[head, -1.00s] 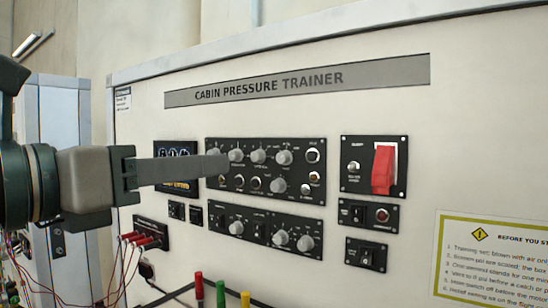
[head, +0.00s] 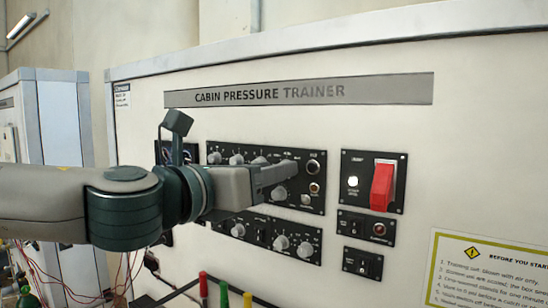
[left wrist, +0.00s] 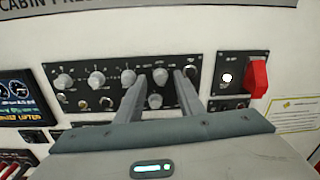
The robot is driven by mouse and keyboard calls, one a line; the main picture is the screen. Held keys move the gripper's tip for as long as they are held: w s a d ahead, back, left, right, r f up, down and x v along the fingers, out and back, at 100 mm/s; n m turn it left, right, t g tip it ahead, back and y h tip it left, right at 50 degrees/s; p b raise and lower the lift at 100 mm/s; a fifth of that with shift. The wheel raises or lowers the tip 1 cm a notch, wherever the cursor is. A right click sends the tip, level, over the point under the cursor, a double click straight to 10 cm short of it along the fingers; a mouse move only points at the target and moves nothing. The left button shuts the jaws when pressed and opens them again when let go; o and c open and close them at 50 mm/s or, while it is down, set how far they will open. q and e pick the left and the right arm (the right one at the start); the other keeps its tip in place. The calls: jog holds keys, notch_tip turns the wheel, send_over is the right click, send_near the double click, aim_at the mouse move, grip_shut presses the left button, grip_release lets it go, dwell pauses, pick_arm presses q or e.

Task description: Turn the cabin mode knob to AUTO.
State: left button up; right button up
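The upper panel (head: 318,205) carries a row of grey knobs; its small labels are not legible, so I cannot read which knob is the cabin mode one. In the left wrist view, the row's rightmost knob (left wrist: 160,77) lies between the two fingertips of my left gripper (left wrist: 160,74). The fingers are apart, with a gap visible on each side of this knob. In the head view my left gripper (head: 288,169) reaches the panel from the left and hides that knob. A lower knob (left wrist: 155,101) sits just below it, also between the fingers. My right gripper is not in view.
A red switch guard (head: 383,186) and a white lit lamp (head: 352,181) are to the right. More knobs (head: 281,242) sit on the panel below. Coloured markers (head: 224,294) stand at the front. A yellow-bordered notice (head: 480,270) is at lower right.

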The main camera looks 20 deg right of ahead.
pick_arm(q)
jog(key=shift+w+d, duration=0.3)
jog(key=shift+d, duration=0.15)
jog(key=shift+c, duration=0.7)
grip_shut()
